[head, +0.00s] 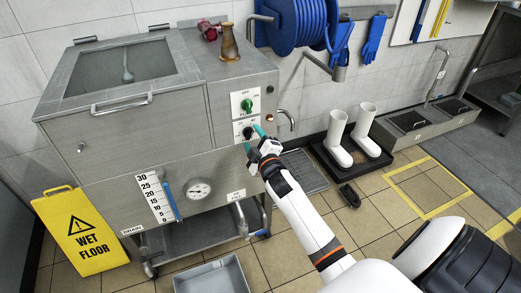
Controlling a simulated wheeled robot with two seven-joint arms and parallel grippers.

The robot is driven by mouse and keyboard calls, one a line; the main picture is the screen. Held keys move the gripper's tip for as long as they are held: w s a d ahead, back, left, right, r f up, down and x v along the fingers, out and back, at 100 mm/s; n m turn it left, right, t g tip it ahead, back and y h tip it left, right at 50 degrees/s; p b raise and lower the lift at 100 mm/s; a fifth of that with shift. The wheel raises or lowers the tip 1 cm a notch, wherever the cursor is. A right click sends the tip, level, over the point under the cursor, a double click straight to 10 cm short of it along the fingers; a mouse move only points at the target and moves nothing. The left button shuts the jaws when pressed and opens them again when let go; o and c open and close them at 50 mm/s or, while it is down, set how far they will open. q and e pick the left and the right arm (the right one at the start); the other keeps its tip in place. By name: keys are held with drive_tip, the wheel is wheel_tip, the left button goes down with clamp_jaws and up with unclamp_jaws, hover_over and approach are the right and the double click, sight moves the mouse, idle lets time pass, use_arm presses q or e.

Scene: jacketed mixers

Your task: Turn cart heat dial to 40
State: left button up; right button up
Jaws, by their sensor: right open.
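The steel cart mixer (150,125) stands at the left with its hinged lid at the top. On its right front panel, a black heat dial (248,133) sits on a white plate below a green on/off knob (246,105). My right gripper (254,140) is at the black dial, with its teal-tipped fingers apart on either side of it. I cannot tell whether the fingers touch the dial. The dial's scale numbers are partly hidden and too small to read. My left gripper is not in view.
A yellow wet floor sign (80,232) stands at the left. A grey tray (212,276) lies on the floor in front of the cart. A small tap (286,118) sticks out right of the dial. White boots (340,138) stand on a black mat. A blue hose reel (300,22) hangs above.

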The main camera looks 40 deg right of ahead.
use_arm(q)
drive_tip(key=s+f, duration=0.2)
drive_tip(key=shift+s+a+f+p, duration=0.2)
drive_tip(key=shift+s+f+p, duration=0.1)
drive_tip(key=shift+p, duration=0.1)
use_arm(e)
drive_tip(key=v, duration=1.1)
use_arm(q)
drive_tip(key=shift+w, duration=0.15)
use_arm(e)
drive_tip(key=shift+a, duration=0.1)
